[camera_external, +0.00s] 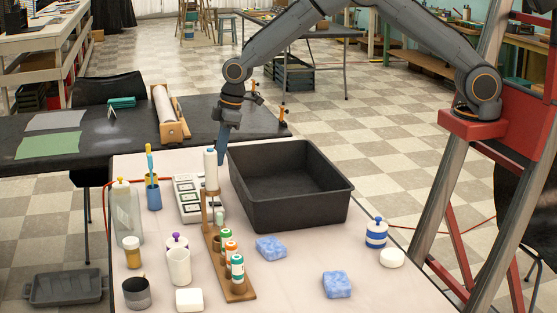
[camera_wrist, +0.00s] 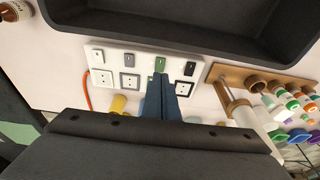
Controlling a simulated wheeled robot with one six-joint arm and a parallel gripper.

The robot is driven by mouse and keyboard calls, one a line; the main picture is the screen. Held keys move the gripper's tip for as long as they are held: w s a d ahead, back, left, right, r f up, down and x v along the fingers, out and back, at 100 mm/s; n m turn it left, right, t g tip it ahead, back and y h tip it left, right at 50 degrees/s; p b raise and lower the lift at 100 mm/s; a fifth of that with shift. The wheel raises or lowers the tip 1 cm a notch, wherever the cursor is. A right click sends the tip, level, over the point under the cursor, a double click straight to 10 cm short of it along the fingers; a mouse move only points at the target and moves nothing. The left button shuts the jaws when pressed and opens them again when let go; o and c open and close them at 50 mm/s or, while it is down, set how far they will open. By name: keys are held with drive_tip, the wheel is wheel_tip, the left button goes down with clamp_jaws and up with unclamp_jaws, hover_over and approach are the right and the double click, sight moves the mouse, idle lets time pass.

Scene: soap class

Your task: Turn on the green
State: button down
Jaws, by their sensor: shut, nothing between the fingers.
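A white switch panel (camera_wrist: 115,68) lies on the table and also shows in the external view (camera_external: 187,190). In the wrist view its upper row holds a white, a grey, a green and a black switch. The green switch (camera_wrist: 160,64) shows just beyond my fingertips. Below the row are square-framed parts, and my fingers hide the one under the green switch. My gripper (camera_wrist: 164,78) is shut and empty, its blue fingers pointing at the panel.
A dark grey bin (camera_external: 290,215) stands right of the panel. A wooden rack (camera_external: 238,285) with several small bottles stands in front. A blue cup (camera_external: 153,198) with brushes is to the left. Blue sponges (camera_external: 337,285) lie at the front right.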

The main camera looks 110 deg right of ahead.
drive_tip(key=v, duration=0.2)
drive_tip(key=s+b+v, duration=0.1)
drive_tip(key=v, duration=0.2)
drive_tip(key=shift+s, duration=0.15)
idle(0.3)
drive_tip(key=s+a+g, duration=0.1)
drive_tip(key=s+a, duration=1.1)
drive_tip(key=s, duration=0.5)
drive_tip(key=s+a, duration=1.2)
drive_tip(key=s, duration=0.5)
drive_tip(key=shift+a+r+g, duration=0.25)
drive_tip(key=shift+a+g, duration=0.15)
